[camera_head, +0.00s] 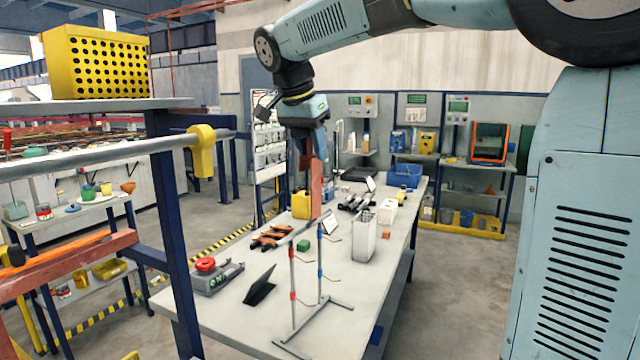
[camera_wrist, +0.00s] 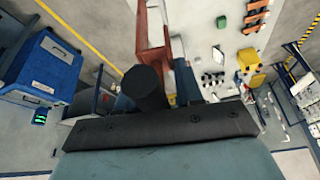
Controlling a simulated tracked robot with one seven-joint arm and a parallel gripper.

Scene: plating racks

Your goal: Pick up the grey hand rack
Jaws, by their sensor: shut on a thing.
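My gripper (camera_head: 308,155) is above the long workbench (camera_head: 225,305) in the head view. It is shut on the upper end of a flat red-brown piece (camera_head: 316,190), which runs down to the top of a thin grey rack frame (camera_head: 292,270). The frame has slim posts with red and blue bands, small wire hooks and a low footed base. I cannot tell whether the base touches the bench. In the wrist view, red-brown bars (camera_wrist: 142,25) show beyond the dark gripper body, which hides the contact.
A black tilted panel (camera_head: 260,287), a red-button device (camera_head: 213,273), orange gloves (camera_head: 270,238), a green block (camera_head: 303,245) and a pale upright bin (camera_head: 364,240) are around the frame. A grey rail (camera_head: 100,158) and blue post stand at left. Floor at right is open.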

